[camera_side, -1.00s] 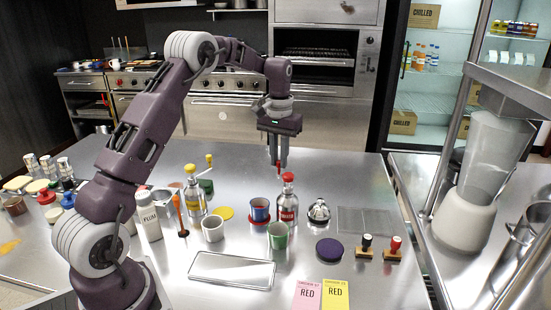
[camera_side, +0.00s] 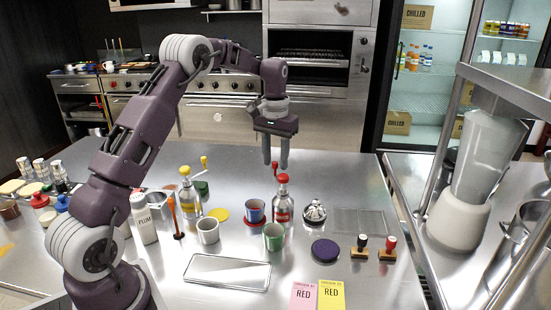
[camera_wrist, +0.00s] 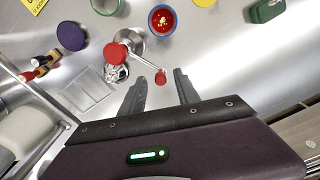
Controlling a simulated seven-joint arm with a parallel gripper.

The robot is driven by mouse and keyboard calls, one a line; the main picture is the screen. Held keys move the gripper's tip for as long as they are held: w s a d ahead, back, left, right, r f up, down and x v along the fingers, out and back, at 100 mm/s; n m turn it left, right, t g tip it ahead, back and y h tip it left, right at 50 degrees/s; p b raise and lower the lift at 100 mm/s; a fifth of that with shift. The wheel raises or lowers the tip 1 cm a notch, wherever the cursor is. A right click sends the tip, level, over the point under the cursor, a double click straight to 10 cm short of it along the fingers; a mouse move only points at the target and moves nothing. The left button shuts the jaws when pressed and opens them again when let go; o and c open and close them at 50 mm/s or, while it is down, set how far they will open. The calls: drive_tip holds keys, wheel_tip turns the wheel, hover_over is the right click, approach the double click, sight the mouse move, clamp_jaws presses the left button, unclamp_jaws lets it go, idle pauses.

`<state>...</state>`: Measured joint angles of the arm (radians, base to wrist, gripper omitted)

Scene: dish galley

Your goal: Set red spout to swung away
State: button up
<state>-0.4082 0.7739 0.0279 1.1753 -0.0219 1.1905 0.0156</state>
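The red-topped bottle (camera_side: 282,208) stands upright on the steel counter. Its red spout (camera_side: 275,167) has a thin arm ending in a red tip, which points toward the back in the side view. In the wrist view the spout's red cap (camera_wrist: 117,54) is left of centre and the red tip (camera_wrist: 160,76) shows just beyond and between my fingertips. My gripper (camera_side: 275,165) points down, open and empty, above and behind the bottle. Its fingers (camera_wrist: 160,76) are spread on either side of the tip in the wrist picture; whether they touch it cannot be told.
A blue cup (camera_side: 255,212) stands left of the bottle and a green cup (camera_side: 275,237) in front. A chrome bell-like piece (camera_side: 314,212) is right. A yellow-topped bottle (camera_side: 189,196) with a crank-like spout stands further left. A flat tray (camera_side: 228,273) lies in front.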

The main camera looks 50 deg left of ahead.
wheel_tip(320, 180, up, 7)
drive_tip(key=shift+f, duration=0.15)
drive_tip(key=shift+r, duration=0.2)
drive_tip(key=shift+s+d+r, duration=0.1)
drive_tip(key=shift+d+r, duration=0.1)
drive_tip(key=shift+r, duration=0.1)
drive_tip(key=s+d+r+m+t, duration=0.1)
drive_tip(key=s+d+r+t, duration=0.1)
drive_tip(key=s+d+r, duration=0.4)
drive_tip(key=s+d+r+m+t, duration=0.1)
drive_tip(key=s+d+r, duration=0.3)
drive_tip(key=s+d, duration=0.45)
drive_tip(key=s+d+f+m+t, duration=0.1)
drive_tip(key=s+d+f, duration=0.1)
drive_tip(key=s, duration=0.6)
drive_tip(key=s+d+f+m+t, duration=0.1)
drive_tip(key=s+d+f, duration=0.2)
drive_tip(key=s, duration=0.6)
drive_tip(key=shift+s+d+f+m+t, duration=0.25)
drive_tip(key=shift+d+f+m+t, duration=0.1)
drive_tip(key=shift+f+m, duration=0.1)
